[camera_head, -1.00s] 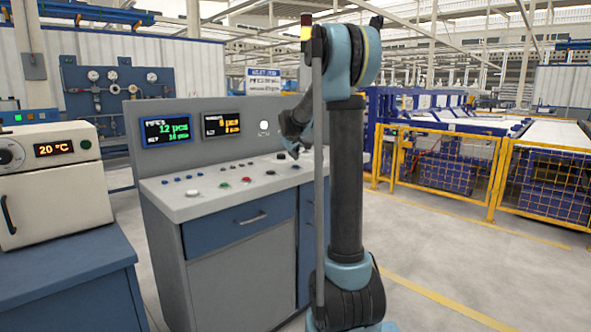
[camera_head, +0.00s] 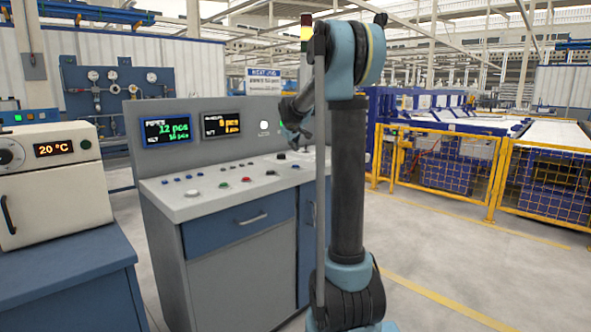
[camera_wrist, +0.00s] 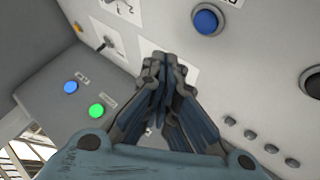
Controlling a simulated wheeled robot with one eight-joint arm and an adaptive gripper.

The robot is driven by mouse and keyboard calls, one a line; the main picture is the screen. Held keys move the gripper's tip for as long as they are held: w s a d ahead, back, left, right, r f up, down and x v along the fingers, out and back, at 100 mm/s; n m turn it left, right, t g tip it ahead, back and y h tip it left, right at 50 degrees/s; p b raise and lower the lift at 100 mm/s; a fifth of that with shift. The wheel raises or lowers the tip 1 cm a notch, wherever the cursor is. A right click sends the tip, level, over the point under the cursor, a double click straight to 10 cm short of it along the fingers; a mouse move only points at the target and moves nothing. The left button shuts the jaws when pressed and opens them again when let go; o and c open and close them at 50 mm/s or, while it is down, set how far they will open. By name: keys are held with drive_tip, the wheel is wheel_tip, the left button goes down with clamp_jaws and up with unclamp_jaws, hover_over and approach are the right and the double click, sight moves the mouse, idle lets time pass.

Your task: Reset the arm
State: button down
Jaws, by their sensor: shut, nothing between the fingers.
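My gripper (camera_wrist: 160,65) is shut and empty in the wrist view, its dark fingers pressed together over the grey panel of the console. In the head view my gripper (camera_head: 304,134) is small and partly hidden behind my own arm. It is in front of the console's upright face and above its sloping button desk (camera_head: 205,205). I cannot tell the exact gap between the fingertips and the panel.
The wrist view shows a large blue button (camera_wrist: 206,20), a smaller blue button (camera_wrist: 71,87), a green button (camera_wrist: 96,111) and a black knob (camera_wrist: 312,83). An oven (camera_head: 50,190) stands left of the console. Yellow fencing (camera_head: 440,165) and open floor are right.

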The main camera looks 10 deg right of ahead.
drive_tip(key=shift+s, duration=0.1)
drive_tip(key=s+d+f+m+g, duration=0.15)
drive_tip(key=s+f, duration=0.35)
drive_tip(key=s, duration=0.9)
drive_tip(key=s+f+m+g+y, duration=0.15)
drive_tip(key=s+f, duration=0.35)
drive_tip(key=s, duration=1)
drive_tip(key=s+d+f+m+g, duration=0.15)
drive_tip(key=s+f, duration=0.35)
drive_tip(key=s, duration=0.9)
drive_tip(key=s+a+f+m+g, duration=0.2)
drive_tip(key=s+f, duration=0.7)
drive_tip(key=s, duration=0.4)
drive_tip(key=shift+s+f, duration=0.25)
drive_tip(key=shift+f, duration=0.05)
drive_tip(key=shift+y, duration=0.25)
drive_tip(key=shift+w+f+g, duration=0.2)
drive_tip(key=shift+w+g, duration=0.05)
drive_tip(key=shift+w, duration=0.25)
